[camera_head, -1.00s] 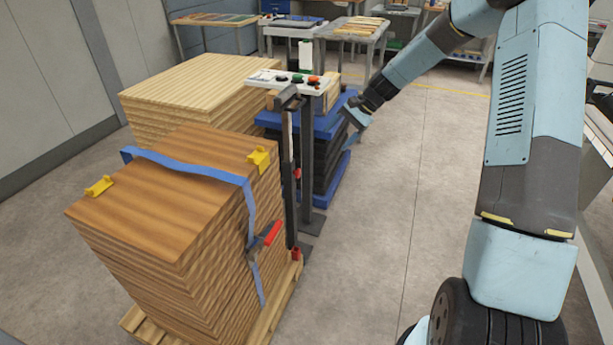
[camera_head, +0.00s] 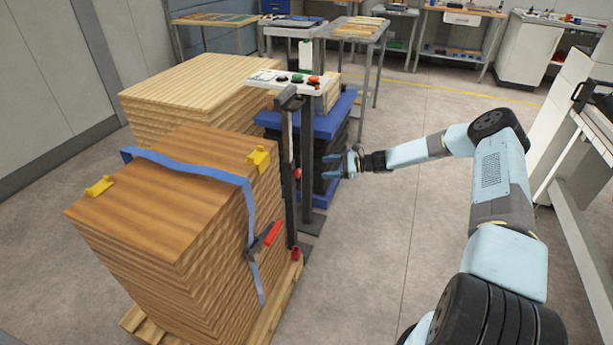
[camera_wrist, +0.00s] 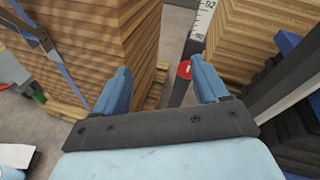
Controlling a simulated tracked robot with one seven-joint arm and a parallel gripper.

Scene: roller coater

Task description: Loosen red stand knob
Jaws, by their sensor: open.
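The red stand knob (camera_head: 298,174) sits on the dark upright post in the head view, beside the front wood stack. In the wrist view the red knob (camera_wrist: 185,69) shows just left of the right finger's tip, on the post that bears a white scale (camera_wrist: 203,20). My gripper (camera_head: 331,167) is to the right of the knob in the head view, its blue fingers pointing left. It is open and empty. In the wrist view my gripper (camera_wrist: 158,80) has its two fingers spread wide. The knob appears between them, near the right finger, and apart from it as far as I can tell.
A strapped wood stack (camera_head: 160,190) stands left of the post, with a red-handled clamp (camera_head: 264,240) on its strap. A button panel (camera_head: 292,80) tops the stand. A blue lift table (camera_head: 335,122) is behind. Open floor (camera_head: 400,240) lies right of the stand.

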